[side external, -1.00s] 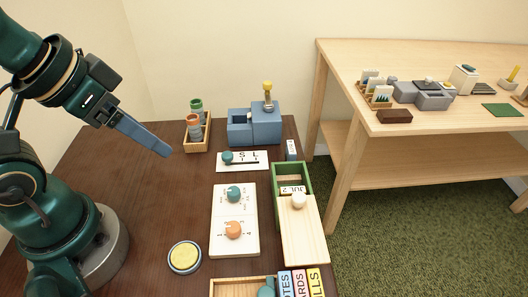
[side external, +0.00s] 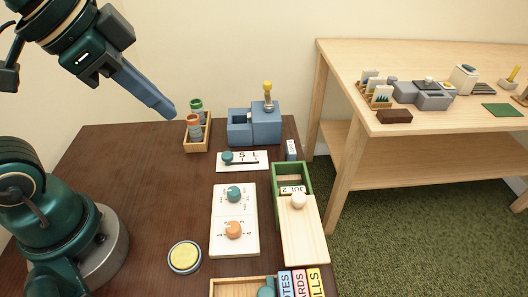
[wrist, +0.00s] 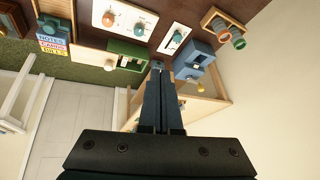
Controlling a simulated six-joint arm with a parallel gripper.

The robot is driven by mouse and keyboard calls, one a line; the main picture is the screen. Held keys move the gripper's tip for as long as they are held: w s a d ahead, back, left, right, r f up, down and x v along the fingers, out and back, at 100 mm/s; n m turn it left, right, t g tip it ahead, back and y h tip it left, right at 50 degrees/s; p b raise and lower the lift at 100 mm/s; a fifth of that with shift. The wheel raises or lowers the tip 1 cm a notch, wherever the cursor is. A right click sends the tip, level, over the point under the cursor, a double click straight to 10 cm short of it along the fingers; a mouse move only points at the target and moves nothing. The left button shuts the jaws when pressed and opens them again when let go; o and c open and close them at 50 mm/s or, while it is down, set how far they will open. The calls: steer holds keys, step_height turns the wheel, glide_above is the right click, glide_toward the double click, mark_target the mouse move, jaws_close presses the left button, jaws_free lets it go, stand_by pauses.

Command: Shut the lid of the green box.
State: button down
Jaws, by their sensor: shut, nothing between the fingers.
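The green box (side external: 279,187) stands near the right edge of the dark table. Its pale wooden sliding lid (side external: 305,238) with a white knob (side external: 298,201) is drawn toward the near end, so the far part of the box is open. A card with printed letters (side external: 292,189) shows in the opening. The box also shows in the wrist view (wrist: 128,47), beyond my fingertips. My gripper (side external: 169,111) is shut and empty, high over the far left of the table, well apart from the box. It also shows in the wrist view (wrist: 159,68).
A white panel with two knobs (side external: 247,190) lies left of the box. A slider plate (side external: 255,160), blue block (side external: 266,125) and wooden tray with jars (side external: 186,146) stand behind. A yellow-topped disc (side external: 185,256) lies in front. The table's left middle is clear.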

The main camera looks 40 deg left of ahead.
steer(key=w+d+r+m+g+h, duration=0.1)
steer(key=w+d+r+m+h, duration=0.15)
steer(key=w+d+m, duration=0.25)
steer(key=m+g, duration=0.5)
steer(key=m, duration=0.3)
glide_above(314, 216)
step_height(314, 216, down, 7)
steer(key=x, duration=0.9)
steer(key=shift+d+f, duration=0.1)
steer(key=shift+f, duration=0.2)
steer(key=a, duration=0.3)
steer(key=shift+r, duration=0.2)
steer(key=shift+a, duration=0.6)
steer(key=shift+w, duration=0.1)
